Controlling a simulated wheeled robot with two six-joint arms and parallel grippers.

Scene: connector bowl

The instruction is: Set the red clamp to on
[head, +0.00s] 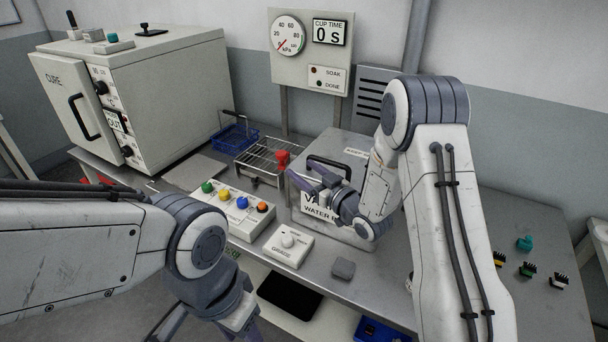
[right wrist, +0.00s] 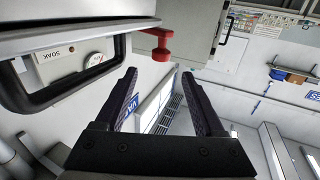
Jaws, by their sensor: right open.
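The red clamp (head: 283,158) stands at the left side of the grey lidded box marked WATER (head: 340,234), by the wire rack. In the right wrist view the red clamp (right wrist: 160,45) juts from a pale edge above the jaws, with a round end and a short stem. My right gripper (head: 312,181) is open and empty over the box, just right of and nearer than the clamp, apart from it. Its open jaws (right wrist: 160,80) show in the wrist view. My left gripper (head: 242,328) hangs low at the bottom; its fingertips are cut off.
A dark handle (head: 328,166) arches over the box lid close to my right gripper. A wire rack (head: 268,154) and blue basket (head: 234,137) stand behind. A button panel (head: 232,209) and a white dial unit (head: 288,246) lie in front. Small connectors (head: 527,270) lie at right.

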